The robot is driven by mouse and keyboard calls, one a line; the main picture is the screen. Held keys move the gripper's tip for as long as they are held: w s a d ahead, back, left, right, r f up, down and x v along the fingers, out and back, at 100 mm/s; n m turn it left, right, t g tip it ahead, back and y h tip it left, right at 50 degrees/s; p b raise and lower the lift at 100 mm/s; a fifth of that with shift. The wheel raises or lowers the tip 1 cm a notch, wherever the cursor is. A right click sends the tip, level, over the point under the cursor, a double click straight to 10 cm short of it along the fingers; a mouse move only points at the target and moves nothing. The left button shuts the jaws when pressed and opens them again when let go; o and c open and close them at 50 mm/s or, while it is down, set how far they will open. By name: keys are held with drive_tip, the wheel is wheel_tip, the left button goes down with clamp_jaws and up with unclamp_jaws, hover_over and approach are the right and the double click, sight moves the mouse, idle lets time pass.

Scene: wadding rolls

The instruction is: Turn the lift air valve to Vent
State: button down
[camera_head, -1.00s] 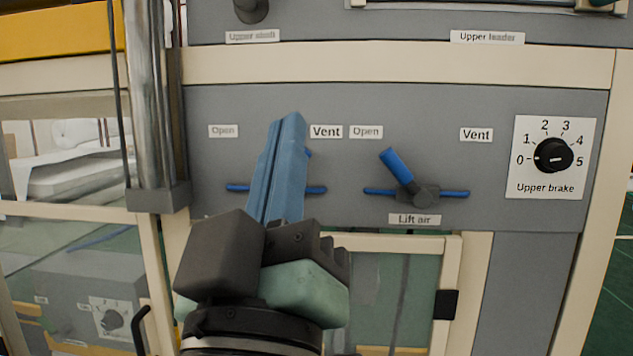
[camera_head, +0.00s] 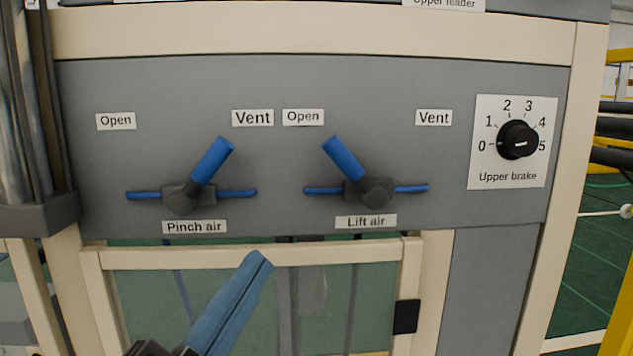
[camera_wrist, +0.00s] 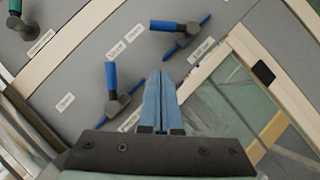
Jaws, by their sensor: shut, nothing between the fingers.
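The lift air valve (camera_head: 372,191) is on the grey panel, above its "Lift air" label (camera_head: 366,222). Its blue handle (camera_head: 343,155) leans up and left, toward the "Open" label (camera_head: 303,117); the "Vent" label (camera_head: 433,118) is at upper right. In the wrist view the lift air handle (camera_wrist: 166,25) is at the top, beyond my fingertips. My gripper (camera_head: 260,259) is shut and empty, in front of the door frame, below and left of the lift air valve, apart from it. The wrist view also shows my gripper (camera_wrist: 160,72) shut.
The pinch air valve (camera_head: 183,196) is left of the lift air valve, its handle (camera_head: 213,159) leaning right toward its own "Vent" label (camera_head: 253,118). The upper brake dial (camera_head: 517,140) is at the right. A glazed door (camera_head: 270,254) with a black latch (camera_head: 406,316) is below.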

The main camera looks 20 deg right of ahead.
sight(353, 171)
drive_tip(key=p+x, duration=0.2)
drive_tip(key=x, duration=0.2)
drive_tip(key=s+d+r+p+x, duration=0.1)
drive_tip(key=p+x, duration=0.1)
drive_tip(key=x, duration=0.2)
drive_tip(key=s+p+x, duration=0.1)
drive_tip(key=p+x, duration=0.2)
drive_tip(key=x, duration=0.1)
drive_tip(key=shift+w+d+r, duration=0.25)
drive_tip(key=shift+d+r, duration=0.15)
